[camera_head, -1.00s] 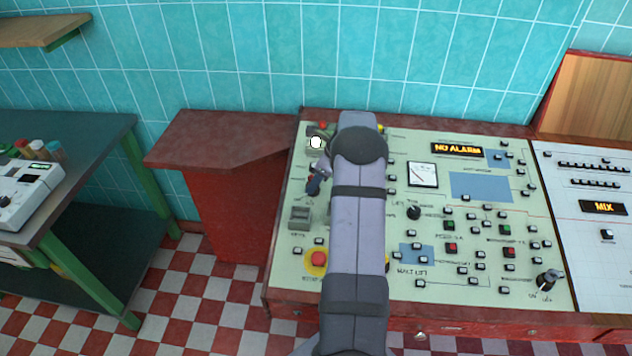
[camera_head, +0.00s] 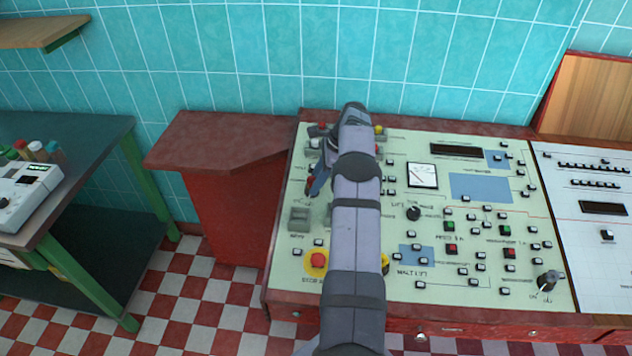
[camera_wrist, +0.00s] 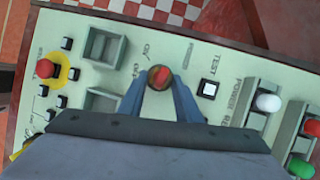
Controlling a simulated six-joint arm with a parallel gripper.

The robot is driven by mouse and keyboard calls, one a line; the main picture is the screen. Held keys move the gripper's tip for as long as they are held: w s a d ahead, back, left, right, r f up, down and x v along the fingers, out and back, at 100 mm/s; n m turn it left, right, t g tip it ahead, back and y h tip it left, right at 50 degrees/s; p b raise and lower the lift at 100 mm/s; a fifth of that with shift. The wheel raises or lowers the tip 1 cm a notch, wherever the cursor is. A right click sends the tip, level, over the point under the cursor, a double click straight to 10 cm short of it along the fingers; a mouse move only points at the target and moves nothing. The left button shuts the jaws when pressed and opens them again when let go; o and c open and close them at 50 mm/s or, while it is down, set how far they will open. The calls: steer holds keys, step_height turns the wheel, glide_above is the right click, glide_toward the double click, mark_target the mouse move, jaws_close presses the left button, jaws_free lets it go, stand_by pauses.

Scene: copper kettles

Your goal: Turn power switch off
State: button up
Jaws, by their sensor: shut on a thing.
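The power switch (camera_wrist: 159,76) is a round knob with a red top, beside ON and OFF lettering on the pale control panel (camera_head: 405,290). In the wrist view my gripper (camera_wrist: 159,84) has its two blue-grey fingers on either side of the knob, shut on it. In the head view the gripper (camera_head: 317,182) is at the left part of the panel, partly hidden by my arm. The alarm display (camera_head: 458,150) and the display on the right panel (camera_head: 603,208) are dark. The exact angle of the knob is hard to tell.
A red button on a yellow ring (camera_head: 318,260) is near the panel's front left. A white lamp (camera_wrist: 268,103), a TEST button (camera_wrist: 208,89) and square grey recesses (camera_wrist: 104,47) surround the switch. A red counter (camera_head: 215,145) stands to the left.

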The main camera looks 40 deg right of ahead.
steer(key=shift+w+d+r+n+g, duration=0.1)
steer(key=shift+n+g, duration=0.2)
steer(key=shift+n, duration=0.5)
steer(key=o, duration=1.1)
steer(key=shift+r, duration=0.6)
step_height(320, 180, up, 9)
steer(key=p, duration=0.7)
steer(key=shift+f+p, duration=0.1)
steer(key=shift+p, duration=0.2)
